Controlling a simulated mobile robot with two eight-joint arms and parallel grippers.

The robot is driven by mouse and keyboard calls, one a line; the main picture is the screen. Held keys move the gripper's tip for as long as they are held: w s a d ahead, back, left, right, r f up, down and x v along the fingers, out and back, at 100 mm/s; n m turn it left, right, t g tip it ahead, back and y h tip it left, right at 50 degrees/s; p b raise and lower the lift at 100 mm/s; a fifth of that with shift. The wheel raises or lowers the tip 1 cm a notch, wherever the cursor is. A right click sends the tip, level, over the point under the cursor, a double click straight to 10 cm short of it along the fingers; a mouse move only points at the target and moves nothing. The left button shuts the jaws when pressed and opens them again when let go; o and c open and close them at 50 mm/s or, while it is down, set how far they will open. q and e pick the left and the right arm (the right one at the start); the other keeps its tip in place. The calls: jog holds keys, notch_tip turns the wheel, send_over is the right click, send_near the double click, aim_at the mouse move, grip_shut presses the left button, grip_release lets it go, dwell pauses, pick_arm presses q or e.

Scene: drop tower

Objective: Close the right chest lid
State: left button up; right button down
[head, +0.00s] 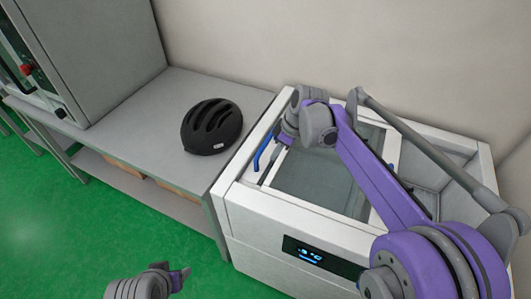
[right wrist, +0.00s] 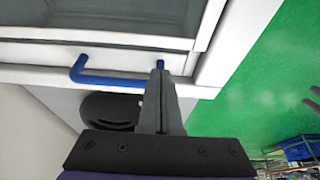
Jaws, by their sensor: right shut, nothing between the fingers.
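The white chest (head: 245,215) stands at centre right with a lit display on its front. A glass lid pane (head: 318,182) covers its left part; the right part looks open, with bare inner walls (head: 455,155) showing. A blue handle (head: 262,155) is at the pane's left end; it also shows in the right wrist view (right wrist: 105,82). My right gripper (head: 284,136) is at that handle. In the right wrist view its fingers (right wrist: 159,72) are shut and empty, overlapping the handle's right end; contact is unclear. My left gripper (head: 172,272) is low at the bottom edge, away from the chest.
A grey bench (head: 165,105) stands left of the chest, with a black helmet (head: 211,127) on it close to the chest. A grey cabinet (head: 95,50) is at the far left. A wall runs behind. The green floor (head: 75,235) in front is clear.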

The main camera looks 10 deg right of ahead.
aim_at(265, 172)
jog(key=x, duration=0.8)
jog(key=shift+f, duration=0.25)
jog(key=s+d, duration=0.5)
jog(key=d, duration=0.3)
jog(key=s+d, duration=0.6)
jog(key=d, duration=0.2)
jog(key=s+d+b, duration=0.1)
jog(key=s+d, duration=0.4)
jog(key=d, duration=0.3)
jog(key=shift+s+d, duration=0.1)
jog(key=shift+s, duration=0.1)
